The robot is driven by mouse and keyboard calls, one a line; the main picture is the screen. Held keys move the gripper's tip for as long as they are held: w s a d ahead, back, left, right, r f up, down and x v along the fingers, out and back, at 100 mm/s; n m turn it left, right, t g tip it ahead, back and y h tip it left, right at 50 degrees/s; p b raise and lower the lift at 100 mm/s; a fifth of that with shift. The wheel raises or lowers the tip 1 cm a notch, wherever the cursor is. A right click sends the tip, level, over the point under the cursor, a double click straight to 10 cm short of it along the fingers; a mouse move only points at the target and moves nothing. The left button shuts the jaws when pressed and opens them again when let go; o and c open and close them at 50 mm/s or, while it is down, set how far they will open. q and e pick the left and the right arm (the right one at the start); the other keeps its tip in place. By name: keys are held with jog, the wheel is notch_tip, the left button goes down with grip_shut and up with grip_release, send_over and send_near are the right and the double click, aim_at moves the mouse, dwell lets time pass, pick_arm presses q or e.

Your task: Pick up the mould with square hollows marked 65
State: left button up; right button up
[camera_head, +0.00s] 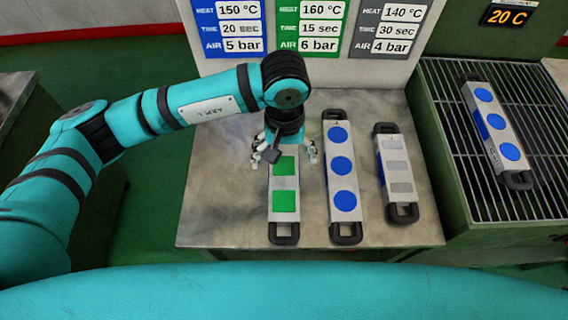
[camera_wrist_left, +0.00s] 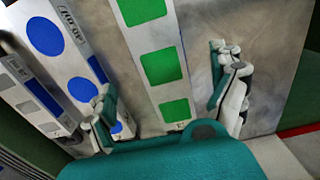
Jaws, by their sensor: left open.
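A long pale mould with green square hollows (camera_head: 284,182) lies on the worktop, its dark handle toward me. My left gripper (camera_head: 286,158) is above its far part, open, one finger on each side and apart from it. The left wrist view shows this mould (camera_wrist_left: 152,36) between the spread fingers of the gripper (camera_wrist_left: 167,102). A shorter mould with grey square hollows (camera_head: 398,170) and a blue side lies at the right; it also shows at the left of the left wrist view (camera_wrist_left: 30,108). I cannot read a 65 on either. My right gripper is out of view.
A mould with blue round hollows (camera_head: 341,149) lies close to the right of the green one. Another blue round mould (camera_head: 490,108) lies on a wire rack (camera_head: 446,120) at the right. A settings board (camera_head: 310,70) stands behind. The worktop (camera_head: 222,205) is bare at left.

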aim_at(284, 165)
pick_arm(q)
jog(key=shift+f, duration=0.5)
jog(key=f+p, duration=0.1)
jog(key=f, duration=0.2)
jog(key=shift+w+f+p, duration=0.3)
jog(key=shift+w+p, duration=0.05)
jog(key=shift+f, duration=0.55)
jog(key=c, duration=1.8)
jog(key=shift+w+r, duration=0.1)
jog(key=shift+r, duration=0.05)
